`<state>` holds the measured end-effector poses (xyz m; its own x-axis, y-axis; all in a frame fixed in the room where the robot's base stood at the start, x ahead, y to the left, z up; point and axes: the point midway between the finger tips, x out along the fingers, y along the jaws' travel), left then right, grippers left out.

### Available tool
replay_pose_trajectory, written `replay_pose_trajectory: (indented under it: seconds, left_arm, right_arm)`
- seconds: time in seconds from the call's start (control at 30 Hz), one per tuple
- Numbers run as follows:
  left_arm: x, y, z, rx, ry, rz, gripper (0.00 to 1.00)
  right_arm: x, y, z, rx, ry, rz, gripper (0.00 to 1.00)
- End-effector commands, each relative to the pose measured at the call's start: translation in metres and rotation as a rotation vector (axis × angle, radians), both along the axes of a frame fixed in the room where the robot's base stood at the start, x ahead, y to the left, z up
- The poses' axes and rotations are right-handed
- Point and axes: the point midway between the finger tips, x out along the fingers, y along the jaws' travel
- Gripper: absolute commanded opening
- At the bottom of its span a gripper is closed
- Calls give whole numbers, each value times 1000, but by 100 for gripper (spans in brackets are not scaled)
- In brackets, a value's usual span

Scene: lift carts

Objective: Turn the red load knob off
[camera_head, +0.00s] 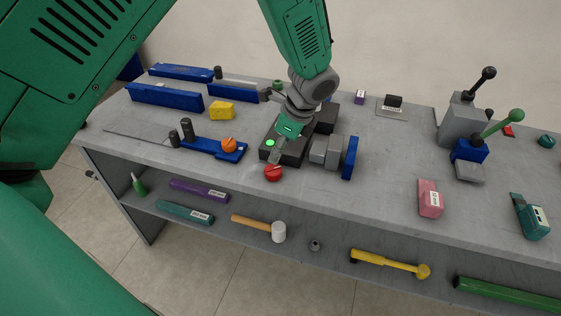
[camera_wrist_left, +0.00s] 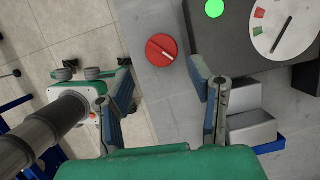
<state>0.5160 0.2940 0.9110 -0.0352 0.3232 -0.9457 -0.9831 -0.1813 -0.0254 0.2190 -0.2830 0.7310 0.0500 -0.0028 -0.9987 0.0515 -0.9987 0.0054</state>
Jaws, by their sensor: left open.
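The red load knob (camera_head: 273,173) is a round red dial at the front edge of the bench, just in front of a dark box. It also shows in the left wrist view (camera_wrist_left: 161,49), with a short pale mark slanting to lower right. My left gripper (camera_head: 280,148) points down over the dark box, just behind the knob. In the left wrist view its fingers (camera_wrist_left: 163,80) are apart with nothing between them, and the knob lies beyond the tips. I see no contact with the knob. My right gripper is not in view.
The dark box (camera_wrist_left: 234,40) has a lit green lamp (camera_wrist_left: 214,8) and a white gauge (camera_wrist_left: 282,28) with a needle. A grey and blue vise (camera_head: 325,152) stands to its right. An orange knob (camera_head: 229,144) is to the left. Tools lie on the lower shelf.

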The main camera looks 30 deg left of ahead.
Motion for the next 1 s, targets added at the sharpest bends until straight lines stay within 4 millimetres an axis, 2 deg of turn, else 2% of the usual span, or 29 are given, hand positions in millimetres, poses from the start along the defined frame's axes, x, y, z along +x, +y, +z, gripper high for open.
replay_pose_trajectory:
  seconds: [0.03, 0.2, 0.3, 0.37, 0.47, 0.8, 1.0]
  left_arm:
    - [2, 10, 6, -52, -37, 117, 49]
    - [-1, 23, 37, -246, -113, 464, 49]
    - [-1, 24, 45, -302, -126, 553, 49]
    - [-1, 23, 44, -312, -126, 569, 49]
    - [-1, 23, 32, -308, -123, 568, 49]
    - [-3, 23, -40, -306, -123, 565, 49]
    - [-2, 23, -72, -307, -125, 564, 49]
  right_arm:
    - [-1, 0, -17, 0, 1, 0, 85]
    - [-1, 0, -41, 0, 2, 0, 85]
    - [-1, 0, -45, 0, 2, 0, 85]
    - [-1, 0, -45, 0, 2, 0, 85]
    - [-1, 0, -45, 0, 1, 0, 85]
    - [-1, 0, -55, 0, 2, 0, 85]
    - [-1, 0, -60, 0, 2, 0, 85]
